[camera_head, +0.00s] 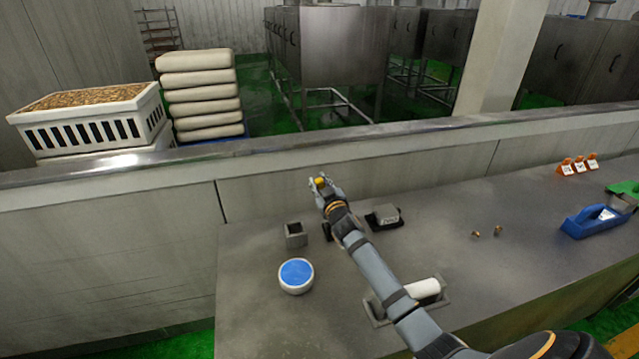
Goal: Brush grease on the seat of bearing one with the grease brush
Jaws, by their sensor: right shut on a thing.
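My right arm reaches in from the lower right. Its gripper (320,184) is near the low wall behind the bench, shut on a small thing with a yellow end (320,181). This may be the grease brush; most of it is hidden by the fingers. A round white tub with a blue top (296,274) stands on the bench, left of my arm, and may hold the grease. A small square grey open holder (295,236) stands behind it. I cannot make out bearing one or its seat. My left gripper is not in view.
The bench (255,330) also bears a grey block on a black base (385,217), a white roll in a tray (425,288), small brass pieces (498,230), orange tags (578,164) and a blue dispenser (596,222).

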